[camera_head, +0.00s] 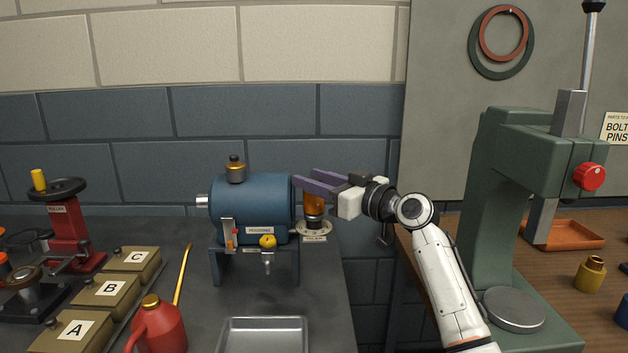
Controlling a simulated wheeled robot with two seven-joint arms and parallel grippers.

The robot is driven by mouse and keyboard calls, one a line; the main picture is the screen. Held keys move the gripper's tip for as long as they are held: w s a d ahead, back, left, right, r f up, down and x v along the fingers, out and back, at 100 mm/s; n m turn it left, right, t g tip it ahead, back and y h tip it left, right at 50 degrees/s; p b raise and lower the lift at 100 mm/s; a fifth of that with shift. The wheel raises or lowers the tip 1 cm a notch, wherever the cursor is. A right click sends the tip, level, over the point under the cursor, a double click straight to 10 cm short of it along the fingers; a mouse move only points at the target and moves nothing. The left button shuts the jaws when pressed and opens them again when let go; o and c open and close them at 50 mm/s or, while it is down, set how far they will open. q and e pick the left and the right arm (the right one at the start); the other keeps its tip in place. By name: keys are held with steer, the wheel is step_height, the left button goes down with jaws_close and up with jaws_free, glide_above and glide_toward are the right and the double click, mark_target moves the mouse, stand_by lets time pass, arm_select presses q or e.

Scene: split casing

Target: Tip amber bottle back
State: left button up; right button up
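The amber bottle (314,204) stands neck down in a dark collar on a pale round base, just right of the blue drum housing (255,207). Its upper part is hidden behind my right gripper. My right gripper (304,177) reaches in from the right with its two purple fingers at the bottle's upper part. The fingertips lie a little apart. I cannot tell whether the fingers touch the bottle or close on it. My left gripper is not in view.
A red oil can (159,327) and a metal tray (262,338) stand at the front of the dark bench. Boxes marked A, B and C (130,262) stand at left. A green press (490,190) stands at right. A gap separates the two benches.

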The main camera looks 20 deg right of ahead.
jaws_close()
